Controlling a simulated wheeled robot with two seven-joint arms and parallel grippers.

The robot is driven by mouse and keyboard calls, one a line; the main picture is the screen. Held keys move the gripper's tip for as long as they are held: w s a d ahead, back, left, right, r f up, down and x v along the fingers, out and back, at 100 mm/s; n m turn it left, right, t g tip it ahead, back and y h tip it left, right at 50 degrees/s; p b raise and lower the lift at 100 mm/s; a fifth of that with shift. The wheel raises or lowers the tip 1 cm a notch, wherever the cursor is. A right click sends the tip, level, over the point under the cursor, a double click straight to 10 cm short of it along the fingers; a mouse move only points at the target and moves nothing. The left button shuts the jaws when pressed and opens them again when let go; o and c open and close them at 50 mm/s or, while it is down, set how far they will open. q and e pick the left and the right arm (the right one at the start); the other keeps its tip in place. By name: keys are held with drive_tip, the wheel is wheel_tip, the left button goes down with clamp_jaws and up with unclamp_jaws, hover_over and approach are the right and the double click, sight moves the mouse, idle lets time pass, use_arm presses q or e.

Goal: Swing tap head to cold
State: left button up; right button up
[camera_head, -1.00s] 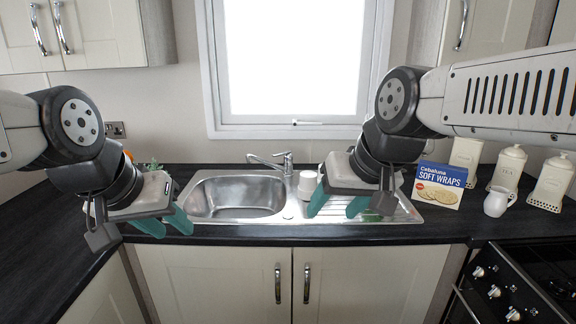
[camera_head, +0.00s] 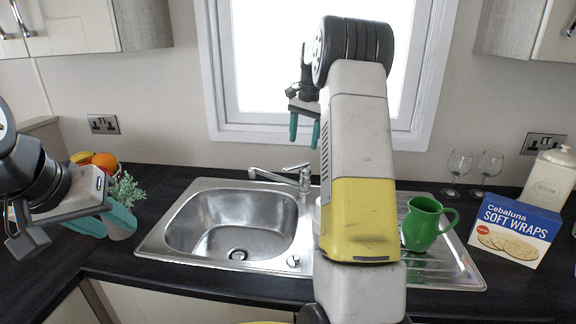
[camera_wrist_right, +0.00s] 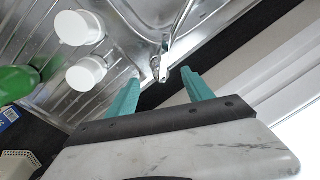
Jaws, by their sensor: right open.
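The chrome tap (camera_head: 304,181) stands behind the steel sink (camera_head: 187,205). Its spout reaches left over the basin in the head view, and its lever lies on top. My right gripper (camera_head: 303,133) is open and empty, above and behind the tap, in front of the window. In the right wrist view its two teal fingertips (camera_wrist_right: 161,80) are apart, with the tap (camera_wrist_right: 164,66) showing between and just beyond them. I cannot tell whether they touch it. My left gripper (camera_head: 106,222) is open at the far left, away from the tap, over the counter.
A green jug (camera_head: 420,226) and white cups (camera_wrist_right: 86,72) stand on the drainer. A wraps box (camera_head: 514,229), wine glasses (camera_head: 488,168) and a sugar jar (camera_head: 551,180) are at right. Fruit (camera_head: 103,161) and a plant (camera_head: 127,190) are at left. The window frame (camera_head: 213,90) is close behind.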

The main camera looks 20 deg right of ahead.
sight(306, 163)
drive_tip(key=shift+m+g, duration=0.3)
drive_tip(key=shift+m, duration=0.2)
drive_tip(key=w+d+f, duration=0.1)
drive_tip(key=f, duration=0.1)
drive_tip(key=w+d+f, duration=0.1)
drive_tip(key=shift+w+d+f, duration=0.15)
drive_tip(key=shift+w+f, duration=0.15)
drive_tip(key=shift+f, duration=0.1)
drive_tip(key=shift+w+f, duration=0.2)
drive_tip(key=shift+f, duration=3.75)
clamp_jaws()
